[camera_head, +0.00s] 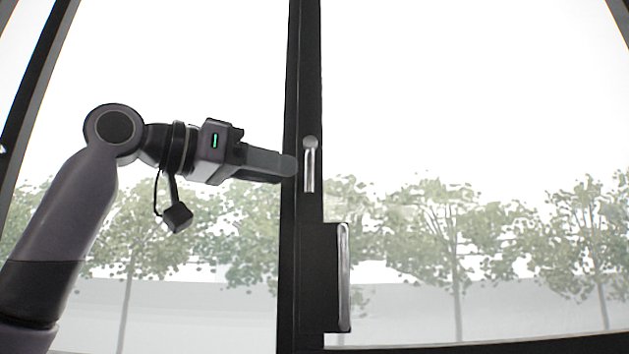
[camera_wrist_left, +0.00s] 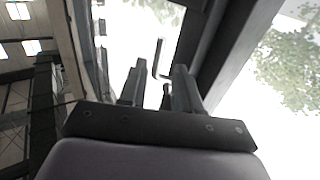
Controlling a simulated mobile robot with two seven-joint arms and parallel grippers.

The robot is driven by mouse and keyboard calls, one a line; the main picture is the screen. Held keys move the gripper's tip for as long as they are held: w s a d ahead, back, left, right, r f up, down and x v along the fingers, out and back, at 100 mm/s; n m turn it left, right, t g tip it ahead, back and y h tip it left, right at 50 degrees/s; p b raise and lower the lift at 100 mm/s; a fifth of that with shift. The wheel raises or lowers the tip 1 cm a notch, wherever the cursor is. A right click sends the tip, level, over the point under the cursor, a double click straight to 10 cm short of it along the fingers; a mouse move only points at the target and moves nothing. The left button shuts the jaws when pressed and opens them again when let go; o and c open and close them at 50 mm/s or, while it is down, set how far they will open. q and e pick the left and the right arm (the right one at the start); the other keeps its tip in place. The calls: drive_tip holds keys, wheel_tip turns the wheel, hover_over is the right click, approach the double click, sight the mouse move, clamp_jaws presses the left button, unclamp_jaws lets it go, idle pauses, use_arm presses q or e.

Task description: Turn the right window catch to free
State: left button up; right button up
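The window catch (camera_head: 309,168) is a small silver lever with a round pivot at its top, on the dark window post. Its lever hangs straight down. My left gripper (camera_head: 291,166) comes in level from the left, its fingertips in front of the post just left of the lever. In the left wrist view the fingers (camera_wrist_left: 159,72) stand apart with a gap between them, and the catch lever (camera_wrist_left: 157,58) shows beyond that gap. I see no grip on the lever. Whether a finger touches it, I cannot tell. My right gripper is out of view.
A dark box with a silver upright bar (camera_head: 344,277) sits on the post below the catch. The dark post (camera_head: 305,70) runs up between bright glass panes. Trees show outside. The space right of the catch is clear.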

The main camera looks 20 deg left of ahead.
sight(309, 176)
use_arm(q)
drive_tip(key=p+x, duration=0.1)
drive_tip(key=x, duration=0.4)
drive_tip(key=shift+d+r, duration=0.1)
drive_tip(key=shift+d, duration=0.05)
drive_tip(key=shift+w+d+p, duration=0.35)
drive_tip(key=shift+w+d, duration=0.05)
drive_tip(key=shift+w, duration=0.05)
clamp_jaws()
